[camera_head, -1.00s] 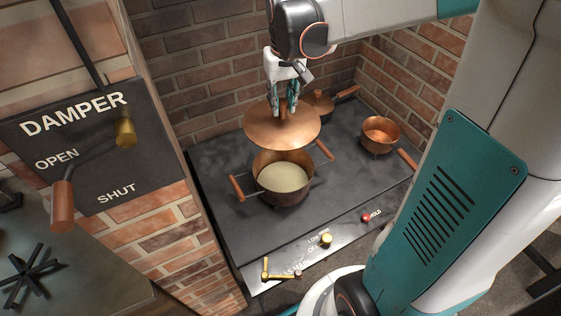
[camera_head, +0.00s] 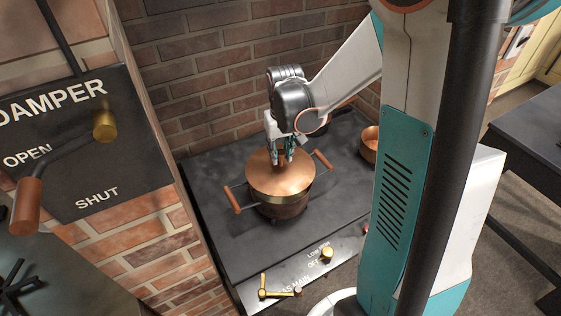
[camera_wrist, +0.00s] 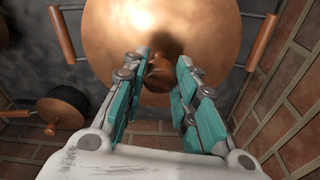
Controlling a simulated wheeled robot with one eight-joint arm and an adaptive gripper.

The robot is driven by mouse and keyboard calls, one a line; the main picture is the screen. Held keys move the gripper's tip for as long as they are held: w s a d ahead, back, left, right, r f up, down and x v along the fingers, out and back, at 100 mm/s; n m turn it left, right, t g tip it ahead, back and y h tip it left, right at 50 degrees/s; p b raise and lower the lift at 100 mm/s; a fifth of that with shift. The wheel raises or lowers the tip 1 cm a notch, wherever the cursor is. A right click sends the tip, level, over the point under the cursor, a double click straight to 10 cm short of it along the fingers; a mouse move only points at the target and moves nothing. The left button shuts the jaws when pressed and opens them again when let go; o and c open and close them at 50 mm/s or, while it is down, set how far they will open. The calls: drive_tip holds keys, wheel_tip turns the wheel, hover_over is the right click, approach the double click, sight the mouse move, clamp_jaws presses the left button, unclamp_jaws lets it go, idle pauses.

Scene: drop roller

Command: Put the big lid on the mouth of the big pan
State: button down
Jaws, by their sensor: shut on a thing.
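The big copper lid (camera_head: 268,182) lies level over the mouth of the big pan (camera_head: 285,210) on the dark stove top. It covers the mouth, and the pan's inside is hidden. Whether the rim touches all the way round is hard to tell. The pan's two wooden handles stick out at left and right. My gripper (camera_head: 281,158) points down above the lid, shut on its knob. In the wrist view the lid (camera_wrist: 205,30) fills the top middle, and its knob (camera_wrist: 160,72) is between the fingers.
A small copper pan (camera_head: 369,145) stands at the right, partly hidden by my arm. Another small pan (camera_wrist: 58,108) is at the left in the wrist view. Brick walls close in the back and left. A damper lever (camera_head: 60,150) and stove knobs (camera_head: 327,254) are nearer.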

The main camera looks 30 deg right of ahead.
sight(281, 160)
drive_tip(key=shift+f+b, duration=0.55)
drive_tip(key=shift+f, duration=1.3)
drive_tip(key=shift+f, duration=0.1)
drive_tip(key=c, duration=1.3)
unclamp_jaws()
drive_tip(key=r+p, duration=0.1)
drive_tip(key=r, duration=0.3)
drive_tip(key=s+r+p, duration=0.1)
drive_tip(key=r, duration=0.3)
drive_tip(key=r+p, duration=0.2)
drive_tip(key=r, duration=0.2)
drive_tip(key=shift+s+a+r, duration=0.1)
drive_tip(key=shift+s+a, duration=0.05)
drive_tip(key=shift+s, duration=0.1)
